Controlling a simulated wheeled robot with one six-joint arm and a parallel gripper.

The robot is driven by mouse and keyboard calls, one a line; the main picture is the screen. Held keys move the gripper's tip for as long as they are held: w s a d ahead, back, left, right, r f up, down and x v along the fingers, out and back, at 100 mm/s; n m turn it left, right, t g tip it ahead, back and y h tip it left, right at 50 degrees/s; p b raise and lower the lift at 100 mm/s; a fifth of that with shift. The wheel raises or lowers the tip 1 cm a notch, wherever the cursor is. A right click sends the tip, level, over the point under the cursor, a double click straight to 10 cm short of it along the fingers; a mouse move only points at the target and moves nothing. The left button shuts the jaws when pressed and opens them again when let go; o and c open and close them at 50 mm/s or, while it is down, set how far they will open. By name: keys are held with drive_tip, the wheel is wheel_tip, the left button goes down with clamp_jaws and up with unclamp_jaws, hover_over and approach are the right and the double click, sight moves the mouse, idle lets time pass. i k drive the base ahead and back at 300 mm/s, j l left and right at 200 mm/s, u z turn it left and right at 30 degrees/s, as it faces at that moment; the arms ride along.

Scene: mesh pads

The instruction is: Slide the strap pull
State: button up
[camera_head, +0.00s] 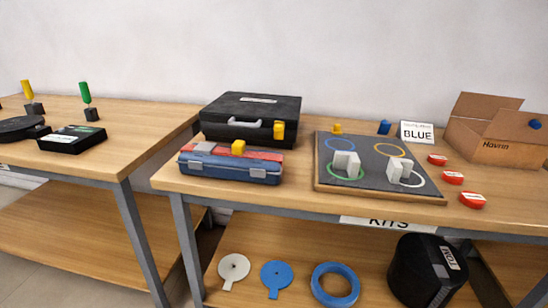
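No part that I can name for sure as the strap pull stands out. A black rounded bag or case (412,268) stands on the lower shelf at the right, with a white label (449,257) on its side. A small dark part lies under that label, too small to tell if it is a strap or pull. A black hard case (245,108) with a grey handle lies at the back of the right table. A yellow piece (279,130) shows at its front right. My gripper is not in view.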

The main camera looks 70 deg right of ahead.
sight(238, 148)
drive_tip(key=z, duration=1.5)
